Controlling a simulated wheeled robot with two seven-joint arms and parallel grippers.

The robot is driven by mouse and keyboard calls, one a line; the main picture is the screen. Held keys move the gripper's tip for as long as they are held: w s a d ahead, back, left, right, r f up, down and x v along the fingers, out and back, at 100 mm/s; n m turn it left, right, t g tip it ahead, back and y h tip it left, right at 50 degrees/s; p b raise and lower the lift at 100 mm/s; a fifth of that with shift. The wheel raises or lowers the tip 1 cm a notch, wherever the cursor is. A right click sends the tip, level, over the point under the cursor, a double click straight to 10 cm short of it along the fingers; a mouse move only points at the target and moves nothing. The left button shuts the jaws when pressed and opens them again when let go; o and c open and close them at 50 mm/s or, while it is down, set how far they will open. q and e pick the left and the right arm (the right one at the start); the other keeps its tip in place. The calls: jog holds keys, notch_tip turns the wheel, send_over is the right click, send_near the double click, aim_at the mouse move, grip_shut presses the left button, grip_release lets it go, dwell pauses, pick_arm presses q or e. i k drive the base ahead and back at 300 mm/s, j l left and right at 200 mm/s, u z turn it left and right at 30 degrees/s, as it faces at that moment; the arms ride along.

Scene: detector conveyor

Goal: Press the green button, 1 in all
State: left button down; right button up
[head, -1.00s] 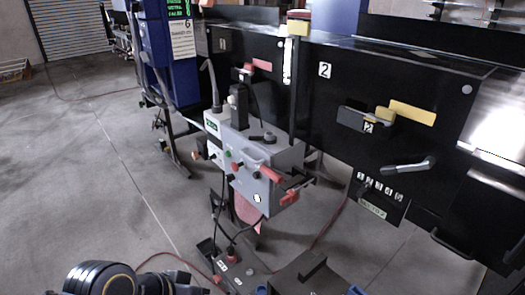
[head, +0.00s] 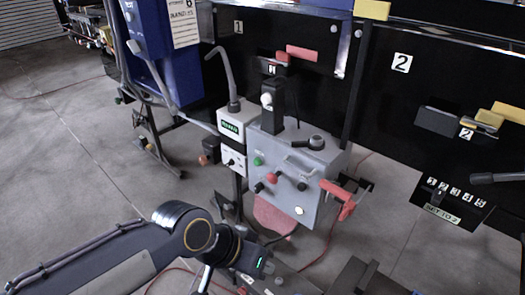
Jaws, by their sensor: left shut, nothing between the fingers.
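The green button (head: 257,160) is a small round knob on the front of the grey control box (head: 318,190), left of its face and above a black knob and a red knob. Nothing covers it. My left arm comes in from the lower left, and my left gripper (head: 262,266) is low in front of the box, below the button and apart from it. The gripper is shut and empty; its fingertips are hard to make out. My right gripper is not in view.
A red mushroom knob (head: 271,178) sits close to the green button. A red handle (head: 339,197) sticks out at the box's right. A white unit (head: 232,128) adjoins on the left. Black panels stand behind. Open floor (head: 70,160) lies left.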

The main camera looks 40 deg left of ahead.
aim_at(257, 162)
jog(key=j, duration=0.7)
jog(key=k+j+z, duration=0.1)
jog(key=j, duration=1.3)
jog(key=k, duration=0.05)
